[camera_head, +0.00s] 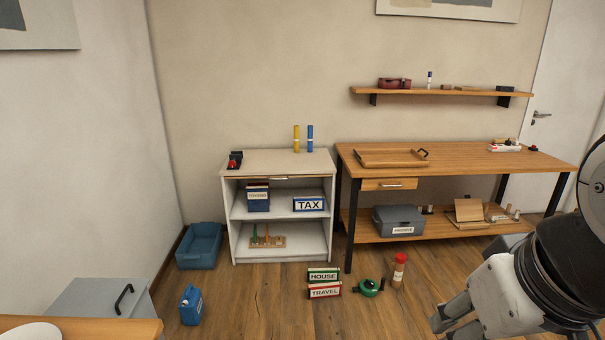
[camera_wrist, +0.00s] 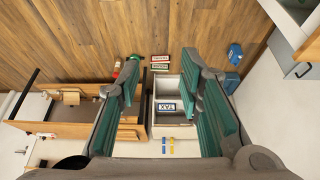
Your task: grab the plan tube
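A yellow tube (camera_head: 296,139) and a blue tube (camera_head: 310,139) stand upright side by side on top of the white cabinet (camera_head: 262,163). I cannot tell by sight which of these is the plan tube. My gripper (camera_head: 448,322) is at the lower right in the head view, apart from all three tubes. In the wrist view my gripper (camera_wrist: 162,60) is open and empty, and the yellow tube (camera_wrist: 172,146) and blue tube (camera_wrist: 163,146) show beyond its fingers.
A workbench (camera_head: 460,160) stands right of the cabinet. House and travel file boxes (camera_head: 324,283) and a green round object (camera_head: 369,288) are on the floor. A blue bin (camera_head: 200,246) and blue canister (camera_head: 190,305) stand left. Open floor lies in front of the cabinet.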

